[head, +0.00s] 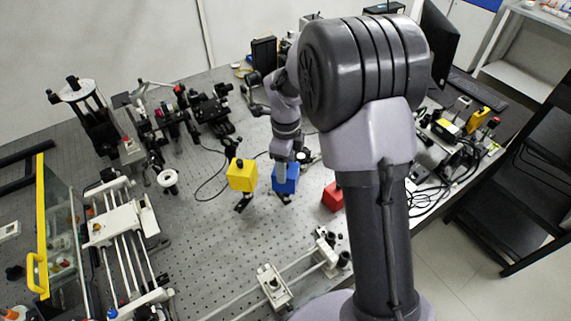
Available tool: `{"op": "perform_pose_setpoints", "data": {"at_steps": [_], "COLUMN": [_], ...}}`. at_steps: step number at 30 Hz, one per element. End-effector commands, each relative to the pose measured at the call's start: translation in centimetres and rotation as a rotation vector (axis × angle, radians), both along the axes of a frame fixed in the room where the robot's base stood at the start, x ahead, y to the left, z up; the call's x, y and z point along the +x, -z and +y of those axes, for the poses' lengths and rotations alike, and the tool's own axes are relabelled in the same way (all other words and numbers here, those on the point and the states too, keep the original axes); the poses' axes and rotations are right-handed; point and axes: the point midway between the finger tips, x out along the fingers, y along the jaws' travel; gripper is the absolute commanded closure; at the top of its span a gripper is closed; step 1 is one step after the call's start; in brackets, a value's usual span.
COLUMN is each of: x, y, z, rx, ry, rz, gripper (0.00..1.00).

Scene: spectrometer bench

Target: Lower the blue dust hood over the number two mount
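The blue dust hood (286,181) is a small blue box near the middle of the perforated bench in the head view. My gripper (287,162) is directly above it and overlaps its top. The fingers are too small and too covered to tell whether they are shut on the hood. A dark foot (279,196) shows just below the hood. I cannot tell whether the hood rests around a mount or hangs above it. No mount number is readable.
A yellow box (242,174) stands close on the left above a black foot (243,203). A red box (332,197) is to the right, partly behind my arm. Rails (274,284) lie in front, and optics (210,107) stand at the back left. Cables (207,186) curl left of the yellow box.

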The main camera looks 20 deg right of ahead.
Motion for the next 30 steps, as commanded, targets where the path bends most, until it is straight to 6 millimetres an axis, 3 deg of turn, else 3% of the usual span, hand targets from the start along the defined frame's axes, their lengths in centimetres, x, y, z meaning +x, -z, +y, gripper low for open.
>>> {"op": "perform_pose_setpoints", "data": {"at_steps": [15, 16, 19, 30], "x": [0.01, 0.01, 0.01, 0.03], "y": [0.26, 0.26, 0.26, -0.45], "z": [0.00, 0.00, -0.01, 0.01], "rx": [0.000, 0.000, 0.000, 0.000], "ry": [0.000, 0.000, 0.000, 0.000], "rz": [0.000, 0.000, 0.000, -0.001], "gripper": [0.82, 0.37, 0.18, 0.18]}}
